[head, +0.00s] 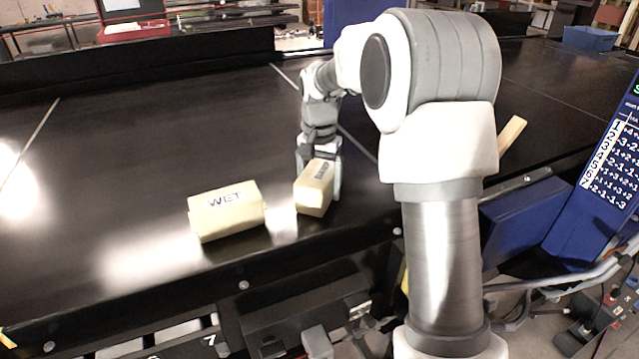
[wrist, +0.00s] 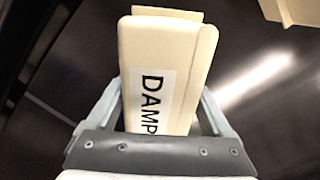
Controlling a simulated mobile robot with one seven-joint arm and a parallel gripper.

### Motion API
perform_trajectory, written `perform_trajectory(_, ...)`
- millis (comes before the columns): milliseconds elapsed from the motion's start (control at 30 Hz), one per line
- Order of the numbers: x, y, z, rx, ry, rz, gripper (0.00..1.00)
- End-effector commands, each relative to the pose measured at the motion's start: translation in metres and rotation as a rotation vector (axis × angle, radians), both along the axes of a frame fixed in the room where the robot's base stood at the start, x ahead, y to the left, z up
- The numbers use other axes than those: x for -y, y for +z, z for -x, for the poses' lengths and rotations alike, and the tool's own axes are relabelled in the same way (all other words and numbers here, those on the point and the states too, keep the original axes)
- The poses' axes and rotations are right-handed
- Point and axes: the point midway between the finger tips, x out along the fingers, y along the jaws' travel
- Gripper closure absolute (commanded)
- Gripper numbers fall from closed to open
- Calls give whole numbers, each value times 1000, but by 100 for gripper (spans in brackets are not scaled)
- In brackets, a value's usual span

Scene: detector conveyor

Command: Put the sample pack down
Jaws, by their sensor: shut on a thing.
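The sample pack (head: 315,190) is a cream block with a dark-lettered label; in the wrist view the pack (wrist: 165,50) reads "DAMP". My gripper (head: 319,172) is shut on it, with one finger on each side. In the wrist view my gripper (wrist: 160,115) has the pack between its fingers. The pack is over or on the black conveyor belt (head: 130,130), close to its near edge. I cannot tell for sure whether its underside touches the belt.
A cream pack marked "WET" (head: 226,211) lies on the belt just left of the held pack. Another cream piece (head: 511,133) shows right of my arm. A blue panel with numbers (head: 600,180) stands at the right. The belt's left part is clear.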

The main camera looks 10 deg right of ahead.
Motion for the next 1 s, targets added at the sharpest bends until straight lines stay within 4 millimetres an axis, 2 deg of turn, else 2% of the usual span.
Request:
perform_trajectory(167, 0, -4, 0, 1, 0, 0, 100)
perform_trajectory(200, 0, -3, 0, 0, 0, 0, 8)
perform_trajectory(233, 0, -3, 0, 0, 0, 0, 3)
perform_trajectory(267, 0, -3, 0, 0, 0, 0, 0)
perform_trajectory(467, 0, -3, 0, 0, 0, 0, 0)
perform_trajectory(633, 0, 8, -1, 2, 0, 0, 0)
perform_trajectory(767, 0, 32, -1, 4, 0, -1, 0)
perform_trajectory(1000, 0, 84, -1, 4, 2, -1, 0)
